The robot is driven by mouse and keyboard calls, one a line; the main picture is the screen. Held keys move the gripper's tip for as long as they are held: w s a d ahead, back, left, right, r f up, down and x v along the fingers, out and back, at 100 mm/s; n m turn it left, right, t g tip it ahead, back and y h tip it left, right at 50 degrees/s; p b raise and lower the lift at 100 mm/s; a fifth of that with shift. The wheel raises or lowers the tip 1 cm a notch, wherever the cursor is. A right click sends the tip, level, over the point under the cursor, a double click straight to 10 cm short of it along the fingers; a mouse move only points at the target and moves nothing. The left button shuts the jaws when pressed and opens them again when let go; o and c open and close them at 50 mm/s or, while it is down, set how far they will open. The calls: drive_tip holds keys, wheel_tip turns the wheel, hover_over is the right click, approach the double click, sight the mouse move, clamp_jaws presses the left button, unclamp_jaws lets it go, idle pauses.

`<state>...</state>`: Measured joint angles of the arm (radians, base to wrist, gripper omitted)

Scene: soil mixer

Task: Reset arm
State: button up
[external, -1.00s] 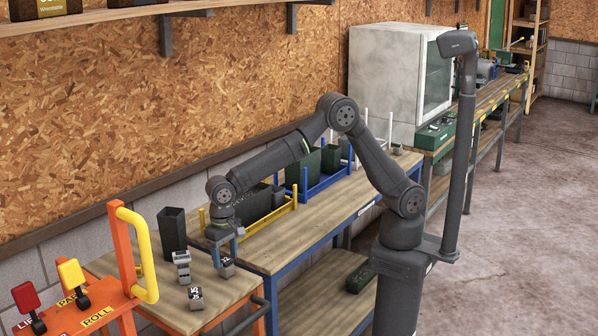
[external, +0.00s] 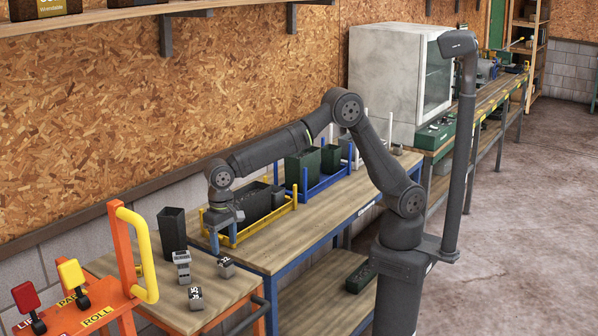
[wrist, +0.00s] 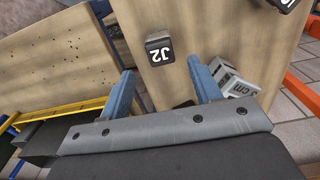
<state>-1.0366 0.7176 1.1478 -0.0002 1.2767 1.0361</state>
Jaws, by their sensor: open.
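My gripper (external: 224,243) is open and empty above the wooden cart top (external: 222,290). Its two blue fingers also show in the wrist view (wrist: 164,88). A small dark block marked J2 (external: 225,267) sits on the cart top below the gripper, apart from the fingers. In the wrist view the J2 block (wrist: 160,50) lies beyond the fingertips, between their lines. My arm reaches over the workbench from its base at right.
A second marked block (external: 195,298), a grey block (external: 182,266) and a tall black container (external: 172,230) stand on the cart. A yellow rack (external: 262,225) with black bins and a blue rack (external: 322,185) are on the workbench (external: 300,231). Orange lever panel (external: 82,311) stands at left.

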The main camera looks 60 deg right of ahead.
sight(226, 260)
wheel_tip(226, 260, down, 9)
drive_tip(key=shift+r, duration=0.2)
wheel_tip(226, 260, up, 21)
drive_tip(key=w+d+r+m, duration=0.1)
drive_tip(key=w+d+m, duration=0.2)
drive_tip(key=w+d, duration=1.45)
drive_tip(key=w+d+m, duration=0.1)
drive_tip(key=w+d, duration=0.2)
drive_tip(key=d, duration=0.7)
drive_tip(key=w+d+m, duration=0.2)
drive_tip(key=w+d, duration=0.2)
drive_tip(key=d, duration=0.6)
drive_tip(key=shift+w, duration=0.2)
drive_tip(key=shift+a+r, duration=0.1)
drive_tip(key=s+a+n, duration=0.1)
drive_tip(key=s+a, duration=0.3)
drive_tip(key=a, duration=0.6)
drive_tip(key=s+a+n, duration=0.1)
drive_tip(key=s+a, duration=0.3)
drive_tip(key=a, duration=0.6)
drive_tip(key=shift+n, duration=0.4)
drive_tip(key=shift+s, duration=0.1)
